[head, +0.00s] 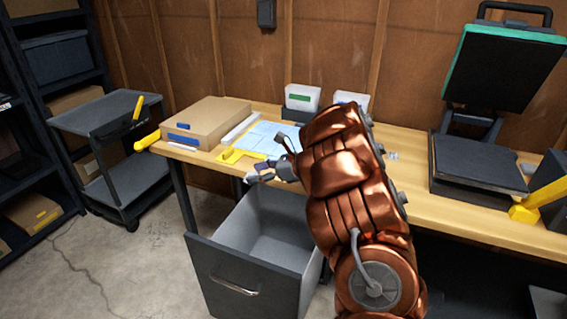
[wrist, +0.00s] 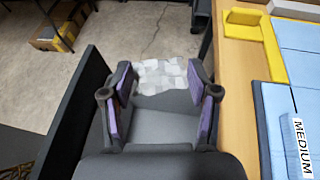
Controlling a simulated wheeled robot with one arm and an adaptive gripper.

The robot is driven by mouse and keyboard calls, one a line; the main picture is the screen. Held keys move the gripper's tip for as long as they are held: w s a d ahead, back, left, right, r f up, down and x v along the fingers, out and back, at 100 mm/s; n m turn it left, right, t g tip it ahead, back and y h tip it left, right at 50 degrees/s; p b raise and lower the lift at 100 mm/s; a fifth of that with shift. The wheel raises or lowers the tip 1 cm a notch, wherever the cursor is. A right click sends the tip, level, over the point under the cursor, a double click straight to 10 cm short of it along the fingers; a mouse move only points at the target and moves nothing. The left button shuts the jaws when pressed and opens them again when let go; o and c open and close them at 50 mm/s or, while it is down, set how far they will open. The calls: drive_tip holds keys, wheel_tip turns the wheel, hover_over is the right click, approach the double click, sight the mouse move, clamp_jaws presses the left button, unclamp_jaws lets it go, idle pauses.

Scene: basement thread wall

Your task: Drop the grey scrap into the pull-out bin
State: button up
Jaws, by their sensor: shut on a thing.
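The grey scrap (wrist: 160,74) is a pale grey checked patch between the fingertips in the wrist view. My gripper (wrist: 160,84) has purple pads and is shut on the scrap. In the head view my gripper (head: 260,175) hangs above the back of the open pull-out bin (head: 232,262), near the table's front edge. The scrap is too small there to make out clearly. The bin has a dark front with a metal handle and a grey hollow inside. Its grey inside (wrist: 160,127) also shows below the fingers in the wrist view. My arm hides the bin's right side.
The wooden table (head: 432,212) carries a cardboard box (head: 207,118), a yellow bracket (head: 236,155), pale blue sheets (head: 268,138) and a black press (head: 478,165). A dark trolley (head: 105,150) stands at left.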

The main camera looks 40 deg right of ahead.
drive_tip(key=s+d+r+p, duration=0.1)
drive_tip(key=s+d, duration=0.3)
drive_tip(key=d, duration=0.2)
drive_tip(key=shift+s+n+g+y, duration=0.15)
drive_tip(key=shift+n+g+y, duration=0.15)
drive_tip(key=shift+f+p, duration=0.45)
drive_tip(key=shift+f, duration=2.45)
drive_tip(key=o, duration=0.8)
drive_tip(key=v, duration=1.2)
drive_tip(key=shift+s, duration=0.1)
drive_tip(key=shift+r, duration=0.1)
